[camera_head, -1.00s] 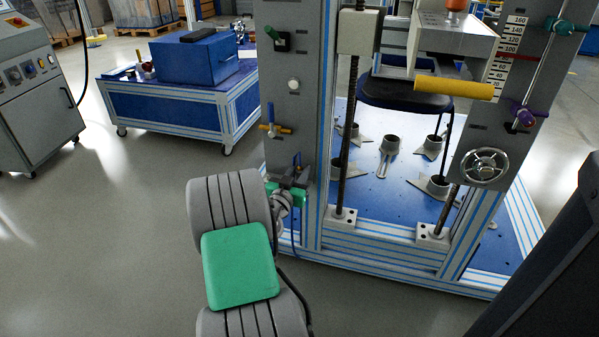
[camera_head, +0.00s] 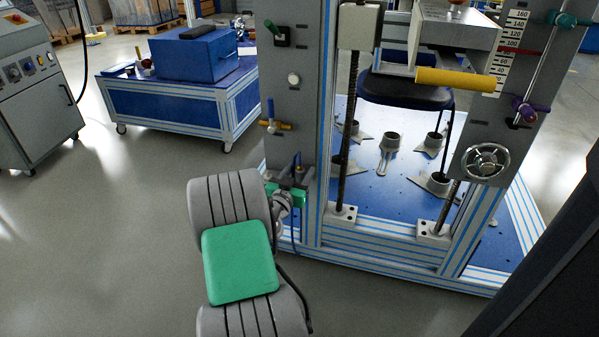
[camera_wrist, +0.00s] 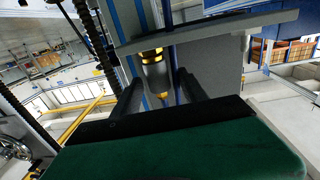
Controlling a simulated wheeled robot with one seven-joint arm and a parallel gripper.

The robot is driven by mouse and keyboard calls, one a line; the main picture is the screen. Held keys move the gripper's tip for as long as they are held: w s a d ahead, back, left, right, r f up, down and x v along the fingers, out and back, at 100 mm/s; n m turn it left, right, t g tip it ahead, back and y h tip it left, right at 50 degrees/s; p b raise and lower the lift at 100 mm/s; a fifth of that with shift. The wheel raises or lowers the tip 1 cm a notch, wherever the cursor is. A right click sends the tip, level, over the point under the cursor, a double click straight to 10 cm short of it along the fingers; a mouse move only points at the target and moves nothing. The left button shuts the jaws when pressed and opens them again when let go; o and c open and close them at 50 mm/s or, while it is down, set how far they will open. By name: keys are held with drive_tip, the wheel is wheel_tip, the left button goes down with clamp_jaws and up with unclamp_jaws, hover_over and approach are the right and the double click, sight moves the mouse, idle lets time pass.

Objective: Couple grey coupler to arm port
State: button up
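In the wrist view, my gripper (camera_wrist: 159,76) has its two dark fingers apart. A grey cylindrical fitting with yellow bands (camera_wrist: 153,66) shows between and beyond the fingertips, with gaps on both sides. It hangs below a flat grey plate (camera_wrist: 215,29). I cannot tell whether this fitting is the grey coupler or the arm port. A small dark and blue fitting (camera_head: 296,163) shows low on that post, partly covered by my wrist.
The left post carries a green-handled switch (camera_head: 277,36), a white knob (camera_head: 293,80) and a yellow-handled valve (camera_head: 276,125). A handwheel (camera_head: 485,161) and yellow bar (camera_head: 455,79) are to the right. A blue cart (camera_head: 165,108) stands behind. The left floor is clear.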

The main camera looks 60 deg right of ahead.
drive_tip(key=a+p, duration=0.1)
drive_tip(key=a, duration=0.6)
drive_tip(key=shift+s+a, duration=0.35)
drive_tip(key=shift+a, duration=0.05)
